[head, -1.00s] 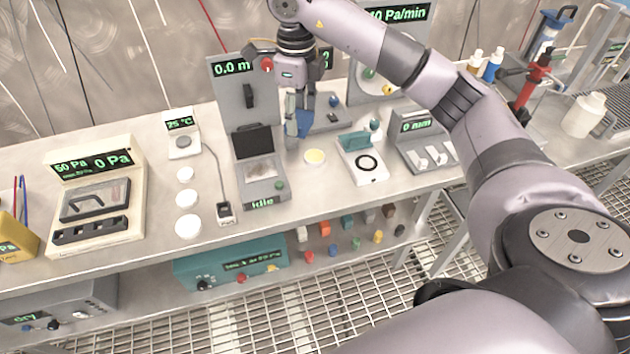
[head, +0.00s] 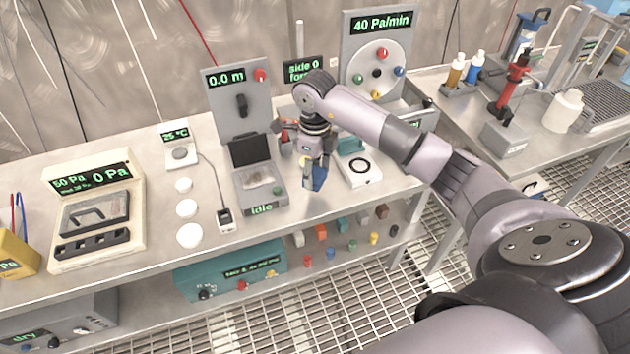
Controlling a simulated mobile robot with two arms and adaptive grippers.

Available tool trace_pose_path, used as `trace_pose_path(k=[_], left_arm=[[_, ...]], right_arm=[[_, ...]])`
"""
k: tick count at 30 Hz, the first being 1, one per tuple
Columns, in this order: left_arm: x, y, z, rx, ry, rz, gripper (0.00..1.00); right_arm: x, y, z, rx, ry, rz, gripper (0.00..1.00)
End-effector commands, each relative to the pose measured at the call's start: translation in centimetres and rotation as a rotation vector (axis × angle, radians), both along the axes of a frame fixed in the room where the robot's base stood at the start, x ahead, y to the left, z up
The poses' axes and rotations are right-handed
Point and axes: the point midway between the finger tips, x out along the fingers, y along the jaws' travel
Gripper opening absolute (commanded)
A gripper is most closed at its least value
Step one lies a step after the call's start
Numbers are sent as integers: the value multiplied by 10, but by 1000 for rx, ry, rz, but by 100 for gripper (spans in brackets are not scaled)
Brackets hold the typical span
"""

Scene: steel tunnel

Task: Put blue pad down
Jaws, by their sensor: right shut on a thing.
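The blue pad (head: 319,179) is a small blue piece in the head view. My right gripper (head: 313,181) is shut on it and points down. It holds the pad over the front part of the bench top (head: 340,203), just right of the grey device with the "Idle" display (head: 262,190). I cannot tell how high the pad is above the surface. The gripper and wrist hide the bench behind them. My left gripper is not in view.
A white unit with a black ring (head: 359,167) stands just right of the gripper. White discs (head: 187,208) and a small probe (head: 226,219) are to the left. Small coloured blocks (head: 322,232) lie on the lower shelf. Bare bench lies toward the front edge.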

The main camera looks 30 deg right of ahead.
Motion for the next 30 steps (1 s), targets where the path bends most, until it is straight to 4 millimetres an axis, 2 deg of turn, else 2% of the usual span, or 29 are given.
trace_pose_path(k=[5, 10, 22, 23, 30], left_arm=[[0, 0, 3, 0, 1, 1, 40], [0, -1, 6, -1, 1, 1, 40], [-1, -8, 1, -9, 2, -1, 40], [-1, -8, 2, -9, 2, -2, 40], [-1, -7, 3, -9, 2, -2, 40]], right_arm=[[-1, 0, -16, 0, 4, -2, 27], [-1, 0, -41, 1, 3, -1, 27], [0, 0, -49, -1, 0, 0, 27], [0, 0, -48, -1, 0, 0, 50], [0, 0, -47, -1, 0, -1, 66]])
